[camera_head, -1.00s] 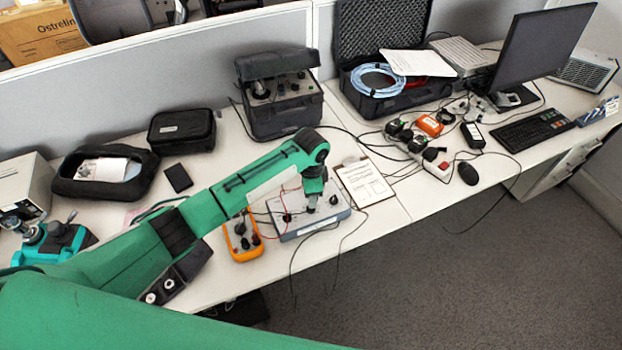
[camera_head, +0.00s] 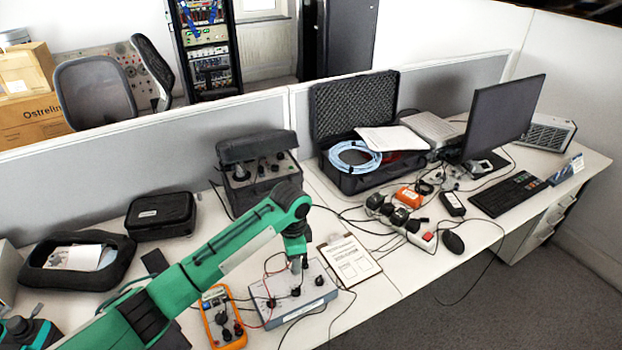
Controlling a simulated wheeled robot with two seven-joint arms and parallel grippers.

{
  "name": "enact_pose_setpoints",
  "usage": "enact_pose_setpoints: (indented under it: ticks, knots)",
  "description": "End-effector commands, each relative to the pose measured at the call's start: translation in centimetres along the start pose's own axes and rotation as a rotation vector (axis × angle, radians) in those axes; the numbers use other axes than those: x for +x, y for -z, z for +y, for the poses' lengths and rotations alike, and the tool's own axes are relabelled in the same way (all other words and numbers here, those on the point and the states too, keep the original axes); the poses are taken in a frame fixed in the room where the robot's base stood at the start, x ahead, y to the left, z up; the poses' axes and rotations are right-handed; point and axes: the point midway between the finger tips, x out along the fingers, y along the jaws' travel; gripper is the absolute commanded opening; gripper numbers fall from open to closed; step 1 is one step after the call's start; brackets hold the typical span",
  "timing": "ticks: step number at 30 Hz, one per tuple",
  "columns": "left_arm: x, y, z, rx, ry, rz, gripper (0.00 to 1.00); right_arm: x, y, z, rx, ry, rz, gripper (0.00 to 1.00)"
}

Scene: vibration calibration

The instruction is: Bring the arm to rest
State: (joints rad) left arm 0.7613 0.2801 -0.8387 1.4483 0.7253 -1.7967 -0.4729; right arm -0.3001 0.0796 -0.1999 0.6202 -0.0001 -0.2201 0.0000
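A green arm of mine reaches in from the lower left over the desk. Its end (camera_head: 299,262) points down at the top of a grey control box (camera_head: 292,292) with black knobs. I cannot tell whether it touches the box or a knob. The fingers are too small to tell open from shut. My other gripper is not in view. An orange multimeter (camera_head: 221,318) lies just left of the grey box. A clipboard with a paper (camera_head: 348,259) lies to its right.
An open black case (camera_head: 352,120) with blue cable stands at the back. A black instrument case (camera_head: 257,165) stands left of it. A monitor (camera_head: 502,118), keyboard (camera_head: 508,194) and power strip (camera_head: 420,236) are at right. Loose cables cross the desk. A partition (camera_head: 140,160) runs behind.

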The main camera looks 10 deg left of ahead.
Motion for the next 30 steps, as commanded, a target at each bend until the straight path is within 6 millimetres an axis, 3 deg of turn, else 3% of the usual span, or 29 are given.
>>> enact_pose_setpoints:
  ticks: [4, 7, 17, 23, 30]
  knots:
    - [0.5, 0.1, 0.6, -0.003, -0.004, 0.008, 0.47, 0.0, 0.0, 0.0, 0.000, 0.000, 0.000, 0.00]
    - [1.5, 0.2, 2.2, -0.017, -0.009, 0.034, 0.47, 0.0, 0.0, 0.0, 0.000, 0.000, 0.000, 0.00]
    - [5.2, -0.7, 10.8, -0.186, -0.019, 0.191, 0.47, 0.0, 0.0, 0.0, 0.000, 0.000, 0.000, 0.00]
    - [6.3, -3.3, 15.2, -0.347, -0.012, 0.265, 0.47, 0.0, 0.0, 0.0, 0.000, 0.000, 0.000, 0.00]
    - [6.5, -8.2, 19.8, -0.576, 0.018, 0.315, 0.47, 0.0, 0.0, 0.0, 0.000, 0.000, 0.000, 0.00]
